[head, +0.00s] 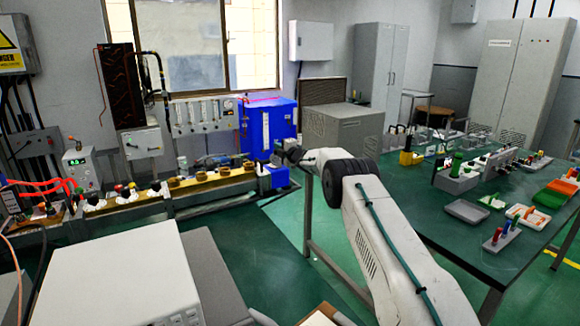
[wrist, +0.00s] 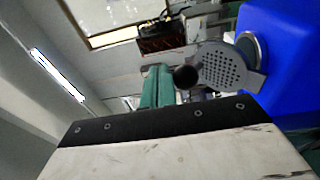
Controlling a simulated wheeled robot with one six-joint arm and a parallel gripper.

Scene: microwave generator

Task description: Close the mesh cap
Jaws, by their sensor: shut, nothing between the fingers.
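The mesh cap (wrist: 224,68) is a grey perforated disc in the wrist view. It stands swung aside, to the left of a round port (wrist: 252,48) on the blue block (wrist: 292,60), so the cap looks open. A dark round knob (wrist: 186,77) shows at the cap's left edge; I cannot tell whether it belongs to the cap. In the head view the blue block (head: 273,179) sits at the right end of the brass waveguide line. My gripper (head: 281,155) is shut and empty, just above and beside that block. The cap is too small to make out there.
The waveguide line (head: 208,181) runs left from the block along the bench. A large blue cabinet (head: 268,125) stands behind it. A green table (head: 420,215) with trays and small parts is on the right. Green floor lies open between the benches.

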